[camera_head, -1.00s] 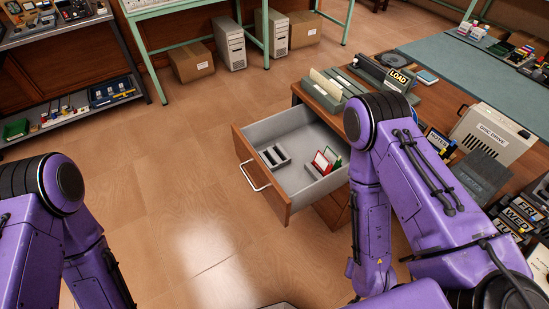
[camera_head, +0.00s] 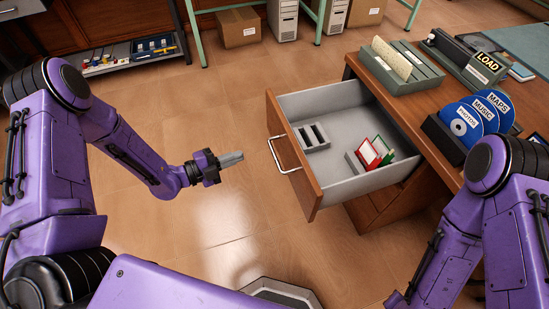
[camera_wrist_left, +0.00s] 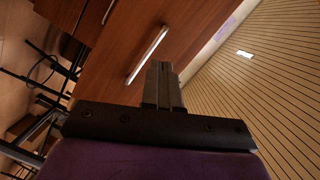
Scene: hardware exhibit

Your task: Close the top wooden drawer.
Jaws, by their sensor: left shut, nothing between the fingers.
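The top wooden drawer (camera_head: 296,157) is pulled out from the desk in the head view. It has a wooden front with a pale bar handle (camera_head: 281,156) and a grey inside. My left gripper (camera_head: 240,157) is shut and empty, to the left of the drawer front and apart from the handle. In the left wrist view the gripper (camera_wrist_left: 161,68) points toward a wooden front, with the pale handle (camera_wrist_left: 147,54) just beyond its fingertips. My right arm shows at the lower right of the head view, but its gripper is not seen.
The drawer holds a grey slotted holder (camera_head: 314,137) and red and green cards (camera_head: 372,153). The desk (camera_head: 414,100) carries a grey file box (camera_head: 402,69) and blue discs (camera_head: 466,122). The floor left of the drawer is clear. Cardboard boxes (camera_head: 238,27) stand at the back.

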